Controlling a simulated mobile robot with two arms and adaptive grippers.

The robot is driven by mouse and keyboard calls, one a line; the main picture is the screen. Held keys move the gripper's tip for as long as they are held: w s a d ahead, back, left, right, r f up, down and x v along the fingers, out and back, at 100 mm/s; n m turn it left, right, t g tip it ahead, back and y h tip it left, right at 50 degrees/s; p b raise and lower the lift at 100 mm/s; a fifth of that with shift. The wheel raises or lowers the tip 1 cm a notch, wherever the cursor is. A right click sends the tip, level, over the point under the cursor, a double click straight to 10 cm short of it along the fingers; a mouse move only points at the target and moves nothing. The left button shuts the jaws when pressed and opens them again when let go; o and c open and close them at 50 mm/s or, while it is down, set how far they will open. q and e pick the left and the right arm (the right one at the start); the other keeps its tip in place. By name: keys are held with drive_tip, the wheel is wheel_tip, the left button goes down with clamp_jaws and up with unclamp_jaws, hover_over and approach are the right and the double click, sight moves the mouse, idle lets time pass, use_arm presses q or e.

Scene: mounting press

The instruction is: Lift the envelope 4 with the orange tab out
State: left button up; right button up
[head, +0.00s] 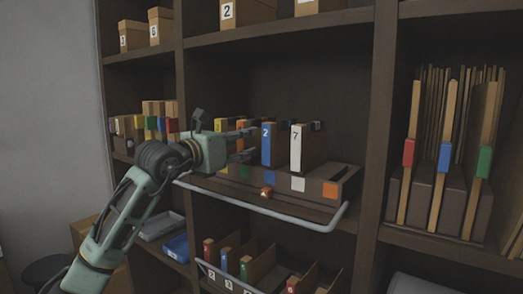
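My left gripper (254,142) reaches in from the left at the middle shelf. Its two fingers are apart, one above the other, beside the blue-labelled file marked 2 (266,146). I cannot tell whether the fingertips touch that file. An orange square (330,190) is on the front of the file rack (345,178), at its right end. I cannot make out an envelope marked 4 with an orange tab. Brownish files behind and between the fingers are partly hidden by the gripper. My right gripper is not in view.
A white file marked 7 (296,148) stands right of the blue one. A grey rail (290,218) runs along the rack's front. A divider (382,120) separates tall files with coloured tabs (445,155) at right. Another file rack (265,275) is below. The rack's right end looks free.

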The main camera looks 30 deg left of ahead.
sight(258, 140)
use_arm(q)
drive_tip(key=shift+w+d+r+p, duration=0.15)
drive_tip(key=shift+w+r+p, duration=0.05)
drive_tip(key=shift+w+p, duration=0.75)
drive_tip(key=w+p, duration=0.1)
drive_tip(key=w, duration=0.2)
drive_tip(key=w+p, duration=0.1)
drive_tip(key=w, duration=0.1)
drive_tip(key=shift+d+f+p, duration=0.2)
drive_tip(key=shift+f+p, duration=0.15)
drive_tip(key=shift+f, duration=0.05)
drive_tip(key=shift+w+f, duration=0.15)
drive_tip(key=shift+w, duration=0.05)
drive_tip(key=shift+s, duration=0.1)
drive_tip(key=shift+c, duration=0.3)
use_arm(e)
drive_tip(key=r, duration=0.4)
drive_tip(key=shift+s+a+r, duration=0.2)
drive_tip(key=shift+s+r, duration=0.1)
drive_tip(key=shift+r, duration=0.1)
use_arm(q)
clamp_jaws()
